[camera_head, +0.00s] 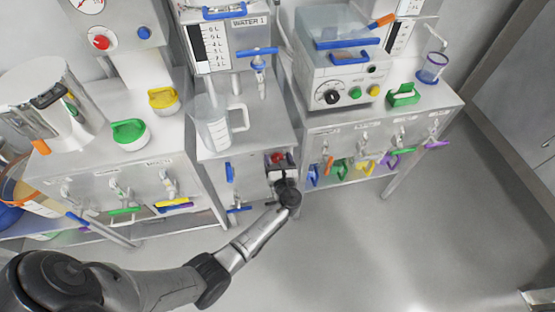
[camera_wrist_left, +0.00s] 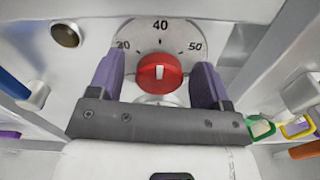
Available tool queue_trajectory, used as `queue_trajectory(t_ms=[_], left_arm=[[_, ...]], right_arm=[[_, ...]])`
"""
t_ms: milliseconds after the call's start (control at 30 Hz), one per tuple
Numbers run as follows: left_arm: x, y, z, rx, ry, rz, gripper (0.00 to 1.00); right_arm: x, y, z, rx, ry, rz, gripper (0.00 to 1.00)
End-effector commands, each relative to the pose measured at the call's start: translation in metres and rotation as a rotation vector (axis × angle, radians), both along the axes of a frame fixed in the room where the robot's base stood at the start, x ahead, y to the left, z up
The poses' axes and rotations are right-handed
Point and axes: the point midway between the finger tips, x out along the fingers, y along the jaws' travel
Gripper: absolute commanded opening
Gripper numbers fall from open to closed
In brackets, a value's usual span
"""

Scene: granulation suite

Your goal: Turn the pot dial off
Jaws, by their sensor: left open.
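The red dial (camera_wrist_left: 157,72) sits on a round scale plate marked 30, 40 and 50 in the left wrist view. Its white pointer mark points roughly up toward 40. In the head view the same red dial (camera_head: 277,157) is on the front of the middle cabinet, below the water station. My left gripper (camera_head: 281,173) is in front of it. In the wrist view its two purple fingers are open, one on each side of the dial, with visible gaps. My right gripper is not in view.
A clear measuring jug (camera_head: 212,130) stands on the middle cabinet above the dial. A blue handle (camera_head: 229,172) is left of the dial. Coloured tags (camera_head: 340,170) hang at the right cabinet. The floor (camera_head: 350,245) at right is clear.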

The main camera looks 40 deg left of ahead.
Motion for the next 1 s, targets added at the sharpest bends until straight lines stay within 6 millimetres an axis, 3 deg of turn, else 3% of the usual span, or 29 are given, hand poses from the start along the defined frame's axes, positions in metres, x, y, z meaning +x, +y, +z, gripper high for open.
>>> queue_trajectory(t_ms=[400,900,1000], left_arm=[[0.0027,0.0041,-0.0001,0.000,0.000,0.000,0.72],[0.0026,0.0039,-0.0001,0.000,0.000,0.000,0.24],[0.0026,0.0039,-0.0001,-0.001,-0.001,0.000,0.23]], right_arm=[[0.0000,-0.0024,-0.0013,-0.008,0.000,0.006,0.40],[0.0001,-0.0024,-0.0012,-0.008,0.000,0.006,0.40],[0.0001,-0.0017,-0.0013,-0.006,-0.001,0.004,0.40]])
